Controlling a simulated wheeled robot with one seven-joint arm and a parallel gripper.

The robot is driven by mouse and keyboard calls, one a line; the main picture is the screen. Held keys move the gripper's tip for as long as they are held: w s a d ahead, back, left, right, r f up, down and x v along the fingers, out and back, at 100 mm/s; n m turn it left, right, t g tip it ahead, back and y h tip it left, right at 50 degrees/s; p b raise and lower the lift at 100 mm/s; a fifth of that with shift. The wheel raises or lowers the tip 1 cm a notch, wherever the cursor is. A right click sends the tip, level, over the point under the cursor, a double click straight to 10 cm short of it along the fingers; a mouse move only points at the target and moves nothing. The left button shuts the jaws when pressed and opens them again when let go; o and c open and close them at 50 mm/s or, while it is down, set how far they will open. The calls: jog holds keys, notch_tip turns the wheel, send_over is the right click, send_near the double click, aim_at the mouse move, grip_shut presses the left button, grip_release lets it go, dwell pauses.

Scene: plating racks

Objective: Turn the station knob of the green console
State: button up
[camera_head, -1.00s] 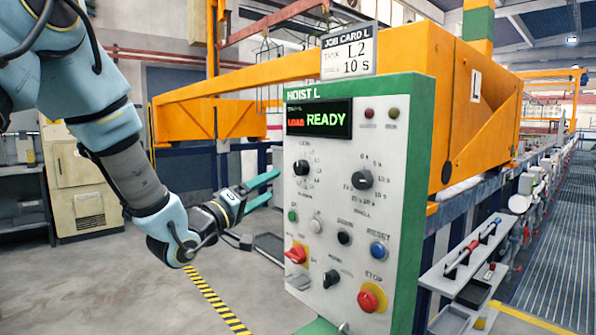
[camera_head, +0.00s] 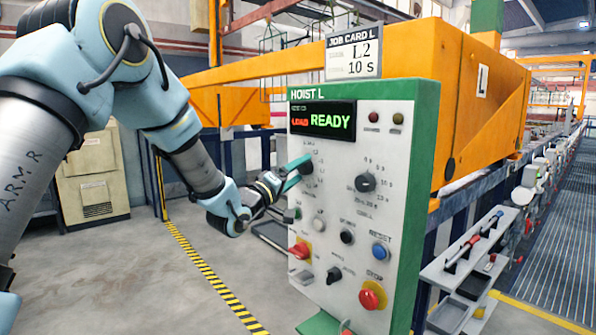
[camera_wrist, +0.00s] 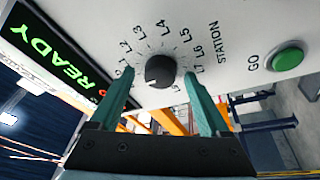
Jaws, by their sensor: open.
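The green-edged console (camera_head: 432,140), marked HOIST L, stands in the middle of the head view.
A job card (camera_head: 353,54) above the console reads tank L2, 10 s. The display (camera_head: 321,120) reads READY. A green GO button (camera_wrist: 288,59) is beside the knob. Another black knob (camera_head: 365,182), a red stop button (camera_head: 372,295) and a blue button (camera_head: 380,251) are on the panel.

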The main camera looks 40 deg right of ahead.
jog(key=shift+c, duration=0.2)
grip_shut()
dwell(0.3)
jog(key=shift+f+b, duration=0.15)
jog(key=shift+b, duration=0.3)
